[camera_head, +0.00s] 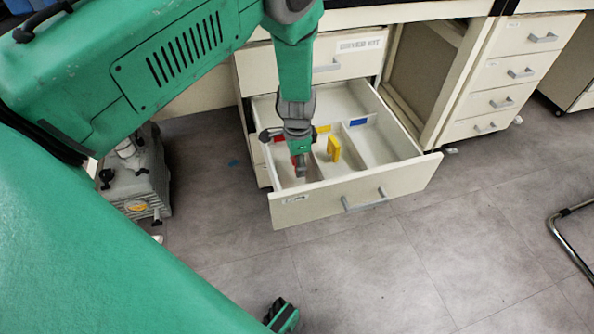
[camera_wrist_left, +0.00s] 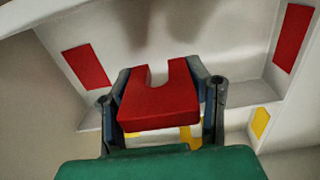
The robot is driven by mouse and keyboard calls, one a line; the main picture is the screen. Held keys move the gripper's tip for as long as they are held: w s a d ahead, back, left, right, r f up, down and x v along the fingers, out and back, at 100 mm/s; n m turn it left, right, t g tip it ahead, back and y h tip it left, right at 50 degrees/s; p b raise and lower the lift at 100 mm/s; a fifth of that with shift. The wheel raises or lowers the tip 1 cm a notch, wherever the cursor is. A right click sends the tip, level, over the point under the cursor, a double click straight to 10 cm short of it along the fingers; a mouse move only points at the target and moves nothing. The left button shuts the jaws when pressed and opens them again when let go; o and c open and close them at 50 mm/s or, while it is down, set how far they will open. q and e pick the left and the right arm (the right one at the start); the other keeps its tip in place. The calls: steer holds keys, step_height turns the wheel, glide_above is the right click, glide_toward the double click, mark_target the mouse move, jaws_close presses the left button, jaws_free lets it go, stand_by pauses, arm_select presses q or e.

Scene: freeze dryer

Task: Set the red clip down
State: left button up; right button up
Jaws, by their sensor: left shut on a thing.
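My left gripper (camera_head: 299,163) points down into the left compartment of the open drawer (camera_head: 410,179). It is shut on the red clip (camera_wrist_left: 158,106), a U-shaped block with its notch facing away, held between both fingers in the left wrist view. In the head view only a little red of the clip (camera_head: 293,160) shows beside the fingers. I cannot tell whether its underside touches the drawer floor.
A yellow clip (camera_head: 334,148) stands in the middle compartment, right of my left gripper. Red (camera_wrist_left: 86,66), yellow (camera_head: 323,129) and blue (camera_head: 357,122) labels mark the compartments. The right compartment looks empty. A grey pump-like machine (camera_head: 140,172) stands on the floor left of the drawer.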

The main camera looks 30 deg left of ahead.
arm_select(q)
step_height(320, 180, down, 2)
steer(key=shift+f+b, duration=0.25)
steer(key=shift+b, duration=0.1)
steer(key=shift+a, duration=0.3)
steer(key=o, duration=0.7)
steer(key=shift+f, duration=0.1)
steer(key=shift+o, duration=0.2)
steer(key=shift+d, duration=0.2)
step_height(320, 180, up, 12)
steer(key=p, duration=0.4)
steer(key=shift+p, duration=0.35)
